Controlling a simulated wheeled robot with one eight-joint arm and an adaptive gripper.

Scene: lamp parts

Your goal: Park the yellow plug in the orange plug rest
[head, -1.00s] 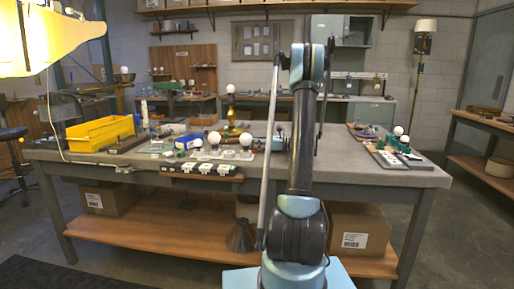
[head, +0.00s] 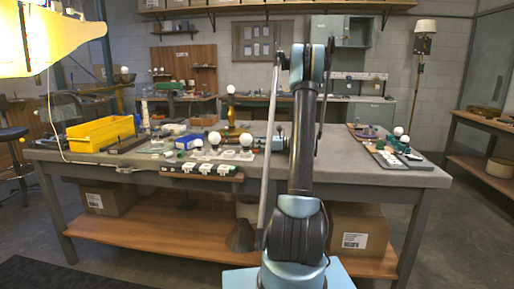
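My arm rises through the middle of the head view and hides part of the workbench (head: 360,172) behind it. A dark and blue-grey shape (head: 279,140) beside the arm, low over the bench, may be my gripper. Its fingers cannot be made out, nor whether it holds anything. I cannot pick out the yellow plug for certain, nor the orange plug rest. They are too small to tell or hidden behind the arm.
A yellow bin (head: 100,134) stands at the bench's left. A white-bulbed lamp (head: 231,112) stands near the middle, behind white bulbs (head: 214,138) and a white socket strip (head: 200,169) at the front edge. A tray (head: 397,160) of parts lies right; bare bench top shows between.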

